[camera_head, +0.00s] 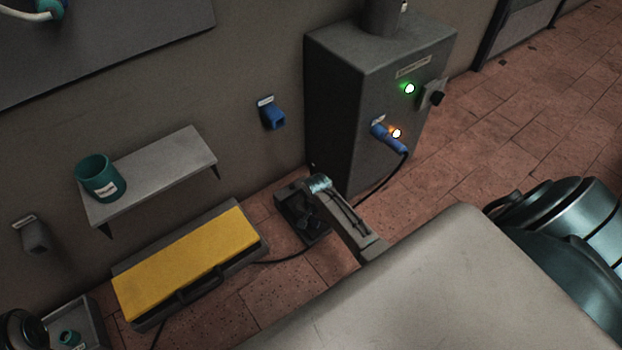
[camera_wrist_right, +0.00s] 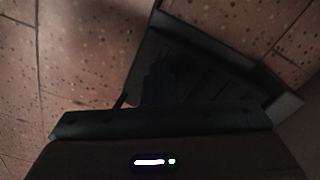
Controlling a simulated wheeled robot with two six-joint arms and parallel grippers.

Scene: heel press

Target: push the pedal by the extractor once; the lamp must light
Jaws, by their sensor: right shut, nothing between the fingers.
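The extractor (camera_head: 345,115) is a tall dark grey cabinet against the wall. A green lamp (camera_head: 409,88) and an orange lamp (camera_head: 396,133) on its front are both lit. The dark pedal (camera_head: 286,202) lies on the floor by its left foot and also shows in the right wrist view (camera_wrist_right: 215,75). My right gripper (camera_head: 306,220) is shut and empty, pointing down over the pedal and hiding part of it. Whether it touches the pedal, or the pedal is down, I cannot tell. My left gripper is not in view.
A low box with a yellow top (camera_head: 185,265) and a front handle lies left of the pedal. A wall shelf (camera_head: 165,170) bears a teal mug (camera_head: 99,178). Black cables cross the tiled floor. A blue plug (camera_head: 388,139) sits in the extractor's front.

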